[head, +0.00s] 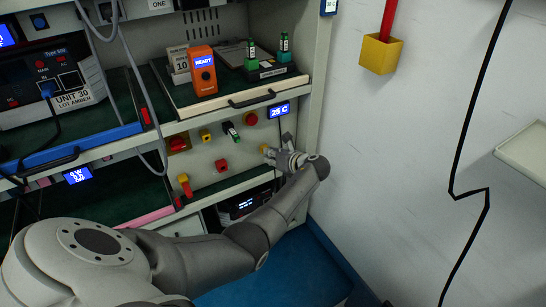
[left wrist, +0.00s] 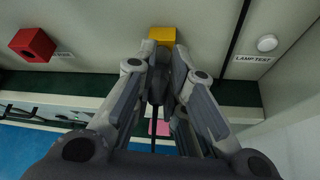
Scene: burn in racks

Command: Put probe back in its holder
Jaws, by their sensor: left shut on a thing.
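My left gripper (head: 285,157) is at the lower right of the rack's grey panel. In the left wrist view its fingers (left wrist: 165,65) are closed together on a thing I take to be the probe; the fingers hide most of it. A thin dark line (left wrist: 153,145) runs down between the fingers. My right gripper is not in view.
A red knob (left wrist: 32,45) and a white lamp test button (left wrist: 267,43) flank the gripper. A black cable (left wrist: 238,30) runs down the panel. Above are a 25 C display (head: 279,110) and a drawer with an orange meter (head: 202,70). A wall stands at right.

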